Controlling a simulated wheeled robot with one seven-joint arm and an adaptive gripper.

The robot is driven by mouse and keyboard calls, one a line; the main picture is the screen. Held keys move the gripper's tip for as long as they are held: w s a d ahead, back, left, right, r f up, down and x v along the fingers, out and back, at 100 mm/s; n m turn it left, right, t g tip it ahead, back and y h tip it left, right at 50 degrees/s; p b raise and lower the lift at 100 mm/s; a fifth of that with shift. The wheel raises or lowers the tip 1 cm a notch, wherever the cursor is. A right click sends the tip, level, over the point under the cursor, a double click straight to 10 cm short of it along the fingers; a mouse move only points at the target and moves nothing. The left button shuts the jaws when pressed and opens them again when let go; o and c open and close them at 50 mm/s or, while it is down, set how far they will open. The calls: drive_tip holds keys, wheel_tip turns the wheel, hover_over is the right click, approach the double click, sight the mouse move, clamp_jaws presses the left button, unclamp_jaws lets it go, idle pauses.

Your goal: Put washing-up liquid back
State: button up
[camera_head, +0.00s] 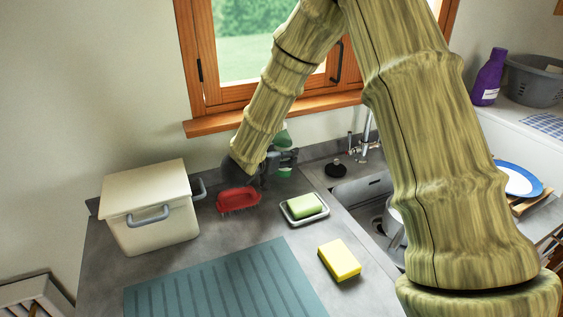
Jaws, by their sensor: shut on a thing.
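My gripper (284,157) is dark grey and sits at the back of the counter (195,262), below the window. It is shut around a green bottle (284,172), which I take for the washing-up liquid. Green shows above and below the fingers; the arm and gripper hide the rest. The bottle looks roughly upright. I cannot tell whether its base touches the counter.
A lidded cream bin (150,210) stands left. A teal mat (225,285) lies near; the sink (362,190) and purple bottle (488,78) are right.

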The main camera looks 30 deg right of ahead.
drive_tip(key=shift+f+p, duration=0.35)
drive_tip(key=shift+f, duration=1.35)
drive_tip(key=shift+f, duration=0.15)
drive_tip(key=o, duration=1.6)
drive_tip(key=b+v, duration=0.2)
drive_tip(key=v, duration=1)
